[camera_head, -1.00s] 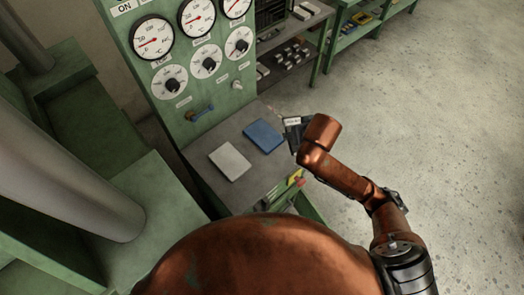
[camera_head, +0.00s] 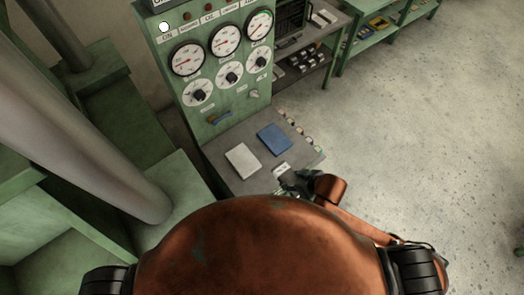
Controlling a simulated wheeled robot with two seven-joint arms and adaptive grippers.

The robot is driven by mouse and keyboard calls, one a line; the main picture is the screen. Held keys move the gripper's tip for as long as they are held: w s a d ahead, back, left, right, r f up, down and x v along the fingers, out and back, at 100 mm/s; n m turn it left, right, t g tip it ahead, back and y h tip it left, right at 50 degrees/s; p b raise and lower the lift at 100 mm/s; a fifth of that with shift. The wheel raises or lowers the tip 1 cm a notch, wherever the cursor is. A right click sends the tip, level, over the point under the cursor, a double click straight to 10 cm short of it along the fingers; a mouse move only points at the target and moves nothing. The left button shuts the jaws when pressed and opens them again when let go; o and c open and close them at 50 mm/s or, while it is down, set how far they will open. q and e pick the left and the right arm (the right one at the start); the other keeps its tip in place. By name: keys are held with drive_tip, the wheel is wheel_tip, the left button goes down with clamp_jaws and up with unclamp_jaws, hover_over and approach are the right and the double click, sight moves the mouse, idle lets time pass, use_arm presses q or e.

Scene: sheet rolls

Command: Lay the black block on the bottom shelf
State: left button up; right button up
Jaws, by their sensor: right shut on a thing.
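My right gripper (camera_head: 298,182) is over the near right part of the grey desk top, close to my body. It is shut on the black block (camera_head: 281,169), which shows only in part, with a white label on it. My own body and the gripper hide much of the block. My left gripper is out of view.
The desk top (camera_head: 225,183) bears a white booklet (camera_head: 243,160) and a blue booklet (camera_head: 274,139). Several small coloured knobs line its right edge. The green gauge panel (camera_head: 205,125) stands behind. Another green shelf (camera_head: 375,27) stands at the top right. The floor (camera_head: 430,140) is clear.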

sight(280, 164)
drive_tip(key=shift+w+a+f, duration=0.1)
drive_tip(key=shift+w+a, duration=0.05)
drive_tip(key=shift+a, duration=0.05)
drive_tip(key=w+a+f, duration=0.1)
drive_tip(key=w, duration=0.1)
drive_tip(key=w+a+f+p, duration=0.1)
drive_tip(key=w, duration=0.2)
drive_tip(key=w+a+f+p, duration=0.1)
drive_tip(key=w+f, duration=0.1)
drive_tip(key=w, duration=0.1)
drive_tip(key=shift+w+f, duration=0.1)
drive_tip(key=shift+w, duration=0.15)
drive_tip(key=x, duration=0.3)
drive_tip(key=w+x, duration=0.1)
drive_tip(key=x, duration=0.2)
drive_tip(key=shift+d, duration=0.2)
drive_tip(key=shift+w+f, duration=0.15)
drive_tip(key=shift+f, duration=1.65)
drive_tip(key=o, duration=1.7)
drive_tip(key=shift+f, duration=0.15)
